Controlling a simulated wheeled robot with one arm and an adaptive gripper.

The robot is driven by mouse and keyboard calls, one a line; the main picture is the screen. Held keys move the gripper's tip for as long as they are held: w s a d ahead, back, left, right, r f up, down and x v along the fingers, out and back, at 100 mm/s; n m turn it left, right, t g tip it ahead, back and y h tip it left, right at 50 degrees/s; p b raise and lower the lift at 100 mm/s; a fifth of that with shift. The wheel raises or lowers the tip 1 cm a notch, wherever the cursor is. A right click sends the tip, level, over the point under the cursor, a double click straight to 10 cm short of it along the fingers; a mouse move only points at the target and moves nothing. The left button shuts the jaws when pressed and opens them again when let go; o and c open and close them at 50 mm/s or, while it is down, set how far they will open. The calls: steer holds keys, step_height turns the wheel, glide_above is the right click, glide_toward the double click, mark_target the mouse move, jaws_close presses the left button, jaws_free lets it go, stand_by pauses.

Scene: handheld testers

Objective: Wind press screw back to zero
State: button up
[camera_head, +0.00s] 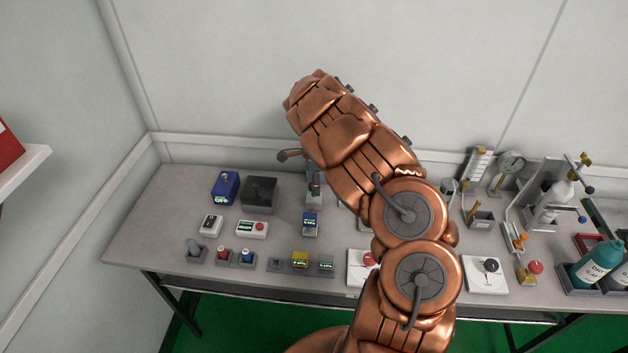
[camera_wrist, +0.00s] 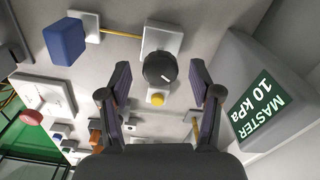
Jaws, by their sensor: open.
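In the wrist view, a round black knob (camera_wrist: 159,68) with a white mark sits on a pale block (camera_wrist: 155,35). A yellow button (camera_wrist: 157,98) is just below the knob. My gripper (camera_wrist: 161,80) is open and empty. Its two dark fingers stand on either side of the knob in the picture; I see no contact, and the depth gap is unclear. I cannot tell whether this knob is the press screw, and its zero mark is not readable. In the head view my copper arm hides the gripper and the middle of the bench.
A blue block (camera_wrist: 65,41) is at left. The bench (camera_head: 180,190) holds several small testers, a dial gauge (camera_head: 511,161) and a teal bottle (camera_head: 597,264). A wall stands behind.

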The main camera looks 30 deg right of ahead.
steer(key=shift+f, duration=0.15)
steer(key=c, duration=1.2)
